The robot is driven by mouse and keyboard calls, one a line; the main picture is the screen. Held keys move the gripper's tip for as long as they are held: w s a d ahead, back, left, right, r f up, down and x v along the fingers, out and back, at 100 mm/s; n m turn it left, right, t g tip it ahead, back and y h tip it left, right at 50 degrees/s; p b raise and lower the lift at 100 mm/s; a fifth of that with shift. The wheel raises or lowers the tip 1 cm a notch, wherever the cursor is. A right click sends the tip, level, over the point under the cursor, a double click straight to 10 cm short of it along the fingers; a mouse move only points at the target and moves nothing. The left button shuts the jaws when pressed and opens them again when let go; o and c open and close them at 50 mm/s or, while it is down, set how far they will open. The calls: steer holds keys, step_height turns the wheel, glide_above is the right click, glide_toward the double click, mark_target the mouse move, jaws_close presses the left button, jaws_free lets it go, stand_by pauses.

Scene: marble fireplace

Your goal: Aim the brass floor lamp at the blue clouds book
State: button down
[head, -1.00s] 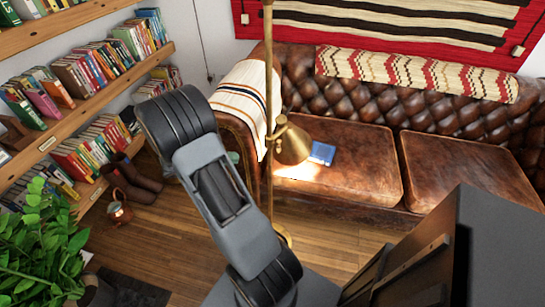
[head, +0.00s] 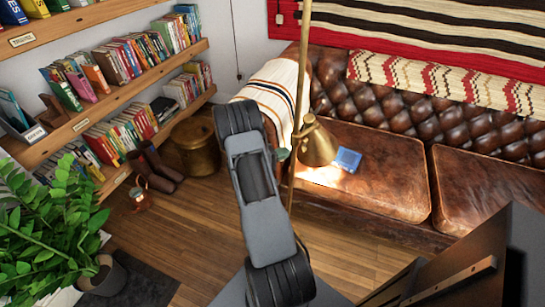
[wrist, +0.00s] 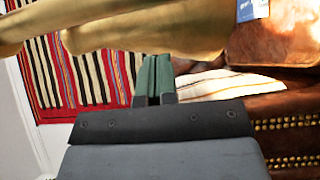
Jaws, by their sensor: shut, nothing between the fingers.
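The brass floor lamp's shade (head: 320,147) hangs from its upright pole (head: 303,75) over the sofa's left seat, mouth down. Its bright patch lies on the seat below the shade, left of and nearer than the book. The blue book (head: 347,160) lies flat just right of the shade; part of it shows at the top of the wrist view (wrist: 253,9). My gripper (wrist: 153,78) is shut and empty, its green fingers reaching to the large brass lamp part (wrist: 150,35) in the wrist view. I cannot tell whether they touch.
The brown leather sofa (head: 380,185) stands behind the lamp, with a striped throw (head: 272,88) on its left arm. Bookshelves (head: 125,85) line the left wall. A plant (head: 50,220), boots (head: 160,170) and a brass bin (head: 195,147) stand at left.

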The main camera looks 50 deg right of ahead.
steer(key=shift+x, duration=2.95)
steer(key=d+b, duration=0.1)
steer(key=b, duration=0.2)
steer(key=shift+s+g+h, duration=0.1)
steer(key=shift+g+h, duration=0.3)
